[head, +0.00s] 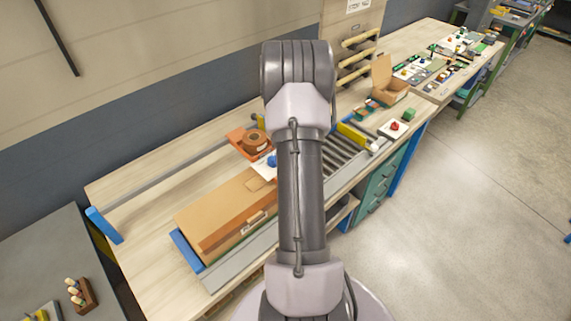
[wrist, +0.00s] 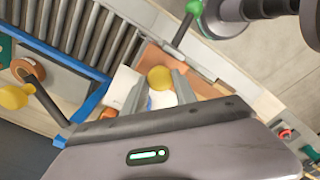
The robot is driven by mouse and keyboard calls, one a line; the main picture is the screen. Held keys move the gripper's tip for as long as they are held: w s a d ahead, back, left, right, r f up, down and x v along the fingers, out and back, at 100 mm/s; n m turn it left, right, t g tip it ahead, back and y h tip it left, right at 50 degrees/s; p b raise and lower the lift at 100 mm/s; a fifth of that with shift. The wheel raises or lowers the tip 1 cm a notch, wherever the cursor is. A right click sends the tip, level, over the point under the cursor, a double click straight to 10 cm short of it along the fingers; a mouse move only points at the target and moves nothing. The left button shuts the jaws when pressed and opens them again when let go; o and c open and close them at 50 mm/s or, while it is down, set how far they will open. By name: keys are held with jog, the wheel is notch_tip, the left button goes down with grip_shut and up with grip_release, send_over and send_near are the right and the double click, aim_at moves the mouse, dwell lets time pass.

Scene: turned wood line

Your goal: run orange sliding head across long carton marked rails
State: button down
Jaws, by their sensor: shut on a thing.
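The long carton (head: 222,212) lies closed on the bench in the head view, to the left of my arm. The orange sliding head (head: 237,136) with a brown tape roll (head: 256,141) is just beyond the carton's far end. My gripper is hidden behind my arm in the head view. In the wrist view my gripper (wrist: 160,90) is shut on a round yellow knob (wrist: 160,77), with an orange surface (wrist: 155,54) right behind it. The knob's attachment is hidden.
A grey rail (head: 170,176) with a blue end (head: 103,226) runs behind the carton. Rollers (head: 345,155) lie beyond the tape roll, also in the wrist view (wrist: 70,28). A green knob (wrist: 194,8) stands near my gripper. An open box (head: 388,82) stands farther right.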

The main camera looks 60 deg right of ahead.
jog(key=c, duration=1.4)
grip_release()
jog(key=shift+d+r, duration=0.1)
jog(key=shift+d, duration=0.1)
jog(key=shift+c, duration=0.2)
jog(key=o, duration=0.4)
jog(key=shift+s+d, duration=0.15)
jog(key=shift+d, duration=0.05)
jog(key=shift+o, duration=0.2)
jog(key=shift+a, duration=0.1)
notch_tip(320, 180, up, 17)
jog(key=p, duration=0.2)
jog(key=shift+r, duration=0.15)
